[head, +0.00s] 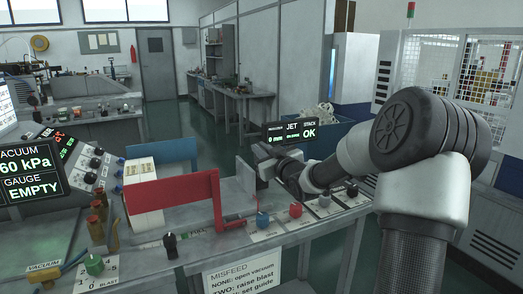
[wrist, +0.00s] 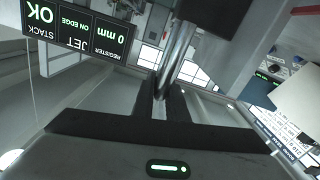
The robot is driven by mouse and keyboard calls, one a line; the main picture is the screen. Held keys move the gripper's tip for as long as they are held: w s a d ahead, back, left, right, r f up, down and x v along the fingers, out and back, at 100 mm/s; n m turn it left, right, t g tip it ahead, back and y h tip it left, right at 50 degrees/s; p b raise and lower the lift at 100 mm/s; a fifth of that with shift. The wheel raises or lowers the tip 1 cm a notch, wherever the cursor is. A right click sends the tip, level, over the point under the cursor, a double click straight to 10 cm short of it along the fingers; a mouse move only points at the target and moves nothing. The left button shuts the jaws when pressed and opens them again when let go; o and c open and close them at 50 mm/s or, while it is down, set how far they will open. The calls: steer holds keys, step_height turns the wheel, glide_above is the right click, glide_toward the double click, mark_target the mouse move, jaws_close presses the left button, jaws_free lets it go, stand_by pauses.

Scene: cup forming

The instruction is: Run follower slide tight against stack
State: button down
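The stack (head: 143,197) of pale blanks stands on the machine bench at left centre, partly behind a red guard (head: 190,190). A light grey upright plate (head: 247,178), which may be the follower slide, stands right of the guard, apart from the visible stack. My gripper (head: 277,168) is just right of this plate; its fingertips are hard to make out there. In the wrist view my gripper (wrist: 163,105) has its dark fingers close around a metal rod (wrist: 177,58). Whether the rod belongs to the follower is not clear. A pale block-like surface (wrist: 300,98) shows at right.
A display (head: 292,132) above my gripper reads 0 mm, JET ON EDGE, STACK OK. Another (head: 30,173) reads 60 kPa, GAUGE EMPTY. Blue, red and black knobs (head: 295,210) line the bench front. A misfeed sign (head: 243,273) hangs below. A blue bin stands behind.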

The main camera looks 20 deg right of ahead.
steer(key=a+b, duration=0.4)
steer(key=a, duration=0.4)
steer(key=shift+s+a, duration=0.2)
steer(key=shift+a, duration=0.2)
steer(key=c, duration=1.8)
jaws_free()
steer(key=shift+d, duration=0.1)
steer(key=s+p, duration=0.2)
steer(key=s, duration=1.5)
steer(key=shift+s+d, duration=0.2)
steer(key=shift+d, duration=0.1)
